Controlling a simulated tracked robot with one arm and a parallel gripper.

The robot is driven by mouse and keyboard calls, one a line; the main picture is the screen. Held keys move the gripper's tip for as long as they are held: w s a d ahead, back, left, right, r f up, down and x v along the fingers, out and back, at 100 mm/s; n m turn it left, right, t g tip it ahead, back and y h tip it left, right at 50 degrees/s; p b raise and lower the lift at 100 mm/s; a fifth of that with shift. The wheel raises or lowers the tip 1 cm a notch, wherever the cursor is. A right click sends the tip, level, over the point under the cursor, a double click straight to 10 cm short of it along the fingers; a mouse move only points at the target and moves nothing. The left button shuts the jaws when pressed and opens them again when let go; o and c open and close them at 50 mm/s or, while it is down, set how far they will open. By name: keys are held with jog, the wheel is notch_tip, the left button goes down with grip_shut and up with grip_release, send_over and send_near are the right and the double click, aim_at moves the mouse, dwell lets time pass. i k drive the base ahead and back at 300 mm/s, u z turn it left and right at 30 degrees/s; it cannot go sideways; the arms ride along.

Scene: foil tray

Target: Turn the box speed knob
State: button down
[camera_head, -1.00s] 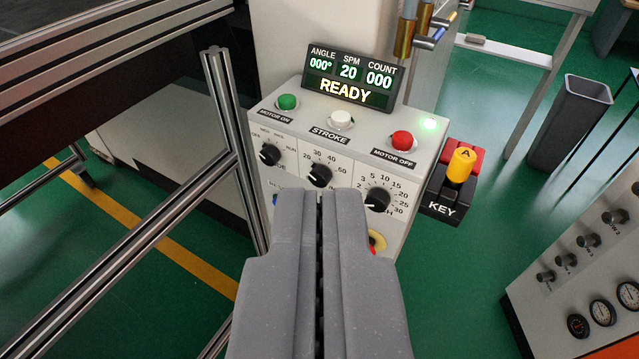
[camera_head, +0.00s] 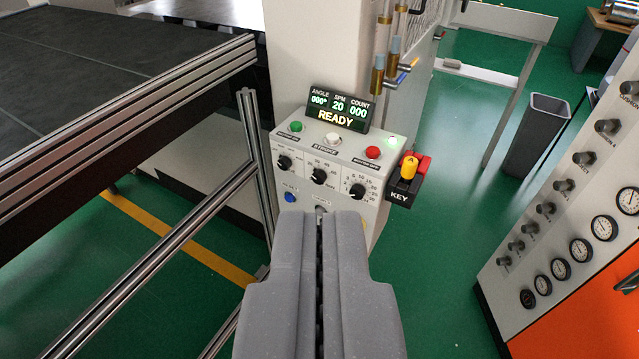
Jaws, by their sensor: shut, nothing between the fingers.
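The control box (camera_head: 385,160) stands upright in the middle of the camera view, with a lit display (camera_head: 337,108) reading READY and SPM 20. Its front panel has three black knobs: a left mode knob (camera_head: 285,163), a middle knob (camera_head: 319,176) with a numbered scale, and a right knob (camera_head: 357,191) with another numbered scale. The knob labels are too small to read surely, so I cannot tell which is the speed knob. My gripper (camera_head: 320,214) is shut and empty. Its tips appear below the middle knob, apart from it, and cover the panel's lower part.
The box top has green (camera_head: 296,126), white (camera_head: 332,139) and red (camera_head: 373,152) buttons; a blue button (camera_head: 291,197) is lower. Metal rails (camera_head: 175,235) flank the left; a gauge panel (camera_head: 560,215) stands right. Green floor between is open.

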aim_at(318, 177)
jog(key=u, duration=2.35)
jog(key=k, duration=1)
jog(key=z, duration=1)
jog(key=i, duration=1)
jog(key=z, duration=0.1)
